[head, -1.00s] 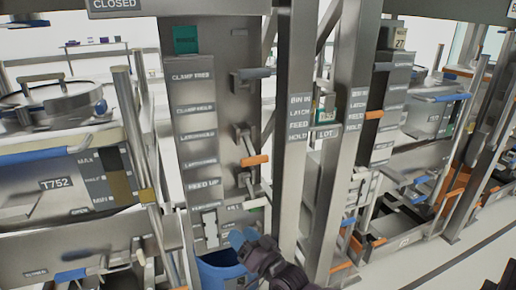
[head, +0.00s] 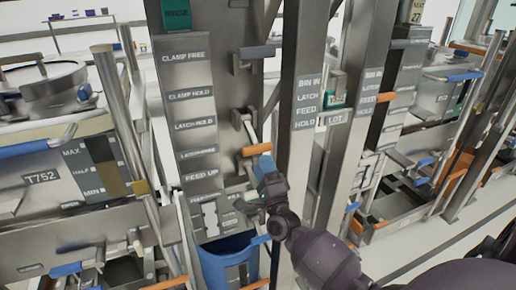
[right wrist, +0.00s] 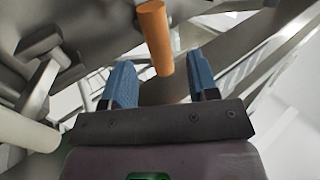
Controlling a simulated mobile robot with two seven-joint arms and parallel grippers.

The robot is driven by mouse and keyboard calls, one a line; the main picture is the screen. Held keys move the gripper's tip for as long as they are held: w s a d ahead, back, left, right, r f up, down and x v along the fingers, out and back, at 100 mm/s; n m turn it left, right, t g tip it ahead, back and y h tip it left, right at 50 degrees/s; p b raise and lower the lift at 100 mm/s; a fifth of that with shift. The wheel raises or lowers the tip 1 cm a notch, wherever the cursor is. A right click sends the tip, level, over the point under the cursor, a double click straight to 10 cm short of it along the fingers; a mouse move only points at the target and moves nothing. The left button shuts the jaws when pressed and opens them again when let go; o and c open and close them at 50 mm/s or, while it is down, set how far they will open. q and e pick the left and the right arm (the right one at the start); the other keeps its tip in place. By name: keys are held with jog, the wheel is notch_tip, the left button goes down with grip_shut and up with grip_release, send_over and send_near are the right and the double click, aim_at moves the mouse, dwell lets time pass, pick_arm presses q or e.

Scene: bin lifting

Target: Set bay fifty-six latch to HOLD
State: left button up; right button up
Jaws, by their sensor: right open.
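The latch lever (head: 243,122) stands out from the grey bay panel, with an orange handle (head: 256,149) at its end. The handle sits about level with the lower latch label (head: 197,154), which I read only partly, as LATCH FREE. The LATCH HOLD label (head: 195,125) is above it. My right gripper (head: 262,163) is just below the handle in the head view. In the right wrist view the orange handle (right wrist: 153,30) reaches down between the open blue fingers (right wrist: 160,75), with gaps on both sides. The bay number does not show. My left gripper is out of view.
A grey clamp lever (head: 257,52) sticks out above the latch lever. A steel post (head: 302,150) stands close on the right. A blue bin (head: 226,262) is below. A T752 machine (head: 60,175) stands at the left. Another lever is partly hidden by my gripper.

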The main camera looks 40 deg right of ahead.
aim_at(257, 149)
jog(key=shift+x, duration=2.75)
jog(key=shift+w+f, duration=0.1)
grip_shut()
